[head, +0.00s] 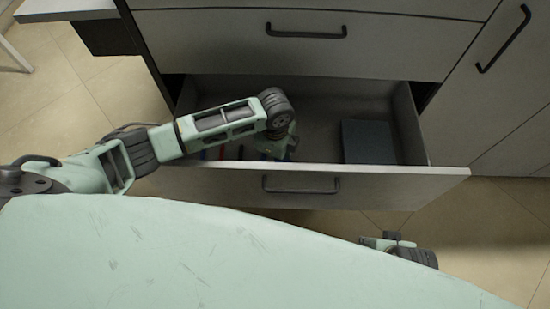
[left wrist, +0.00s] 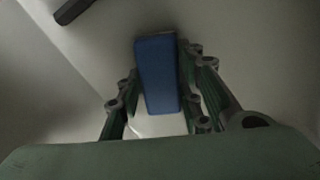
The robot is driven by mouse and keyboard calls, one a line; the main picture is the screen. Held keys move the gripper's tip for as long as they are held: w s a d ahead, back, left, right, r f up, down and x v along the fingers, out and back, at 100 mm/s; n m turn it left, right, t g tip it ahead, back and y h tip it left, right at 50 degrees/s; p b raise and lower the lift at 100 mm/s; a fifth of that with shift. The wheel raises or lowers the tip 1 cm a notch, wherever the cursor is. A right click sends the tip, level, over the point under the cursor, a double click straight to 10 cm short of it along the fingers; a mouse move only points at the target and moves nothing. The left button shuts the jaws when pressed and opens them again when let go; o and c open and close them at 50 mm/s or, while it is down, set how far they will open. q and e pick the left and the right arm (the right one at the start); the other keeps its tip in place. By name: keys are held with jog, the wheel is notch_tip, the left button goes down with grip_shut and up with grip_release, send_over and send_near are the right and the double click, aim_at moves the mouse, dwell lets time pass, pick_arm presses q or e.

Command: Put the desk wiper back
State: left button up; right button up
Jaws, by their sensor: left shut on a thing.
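The desk wiper, a blue block (left wrist: 157,75) with a whitish part at its near end, is between the fingers of my left gripper in the left wrist view. My left gripper (head: 280,148) reaches down into the open drawer (head: 215,183), left of its middle, and is shut on the wiper. In the head view the gripper and arm hide most of the wiper. Whether the wiper touches the drawer floor is not clear. A part of my right arm (head: 400,249) shows low at the right, outside the drawer; its fingers cannot be made out.
A dark grey-blue flat box (head: 368,141) lies in the drawer's right part. Small red and blue items show by the front wall, left of my gripper. A dark bar-shaped thing (left wrist: 72,10) is at the wrist view's top left. The drawer floor between gripper and box is clear.

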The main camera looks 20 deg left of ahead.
aim_at(275, 160)
pick_arm(q)
jog(key=shift+f, duration=0.2)
jog(key=o, duration=1)
jog(key=shift+r, duration=0.1)
jog(key=shift+r, duration=0.5)
notch_tip(275, 160, up, 11)
jog(key=p, duration=0.3)
jog(key=shift+r, duration=0.15)
pick_arm(e)
jog(key=s+f, duration=0.3)
jog(key=f, duration=0.8)
jog(key=shift+g, duration=0.3)
jog(key=shift+d, duration=0.1)
